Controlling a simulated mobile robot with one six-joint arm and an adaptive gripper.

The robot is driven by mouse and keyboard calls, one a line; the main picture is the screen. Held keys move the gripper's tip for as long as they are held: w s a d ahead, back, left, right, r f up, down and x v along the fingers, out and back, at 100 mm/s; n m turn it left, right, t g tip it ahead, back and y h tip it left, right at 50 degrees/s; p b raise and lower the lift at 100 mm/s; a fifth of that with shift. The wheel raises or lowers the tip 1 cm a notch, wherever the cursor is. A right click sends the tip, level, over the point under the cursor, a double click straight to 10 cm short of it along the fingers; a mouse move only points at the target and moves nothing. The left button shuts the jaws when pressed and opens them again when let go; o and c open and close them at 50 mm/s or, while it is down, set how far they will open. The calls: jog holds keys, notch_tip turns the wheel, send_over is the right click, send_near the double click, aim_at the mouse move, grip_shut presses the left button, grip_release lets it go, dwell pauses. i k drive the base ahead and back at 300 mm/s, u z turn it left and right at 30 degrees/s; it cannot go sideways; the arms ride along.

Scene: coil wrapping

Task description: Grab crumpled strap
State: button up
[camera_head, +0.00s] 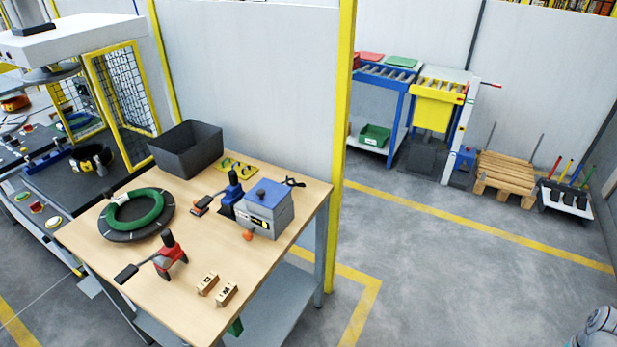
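A small black looped piece (293,182), which looks like the crumpled strap, lies on the wooden table (215,250) near its back right corner. It is behind and to the right of a grey box-shaped device with a blue top (267,207). The piece is small in the picture, so its exact folds cannot be made out. My gripper is not in view; only a bit of what looks like my arm shows at the bottom right corner.
The table also holds a green coil on a black disc (136,212), a dark bin (186,148), a red hand tool (166,255), a blue hand tool (229,194) and small wooden blocks (208,284). A yellow post (343,130) stands behind the right corner.

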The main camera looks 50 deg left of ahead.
aim_at(299, 184)
jog(key=u, duration=0.25)
jog(key=i, duration=0.7)
jog(key=u, duration=0.75)
jog(key=i, duration=0.45)
jog(key=u, duration=0.25)
jog(key=k, duration=0.9)
jog(key=u, duration=0.1)
jog(key=i, duration=0.6)
jog(key=u, duration=0.05)
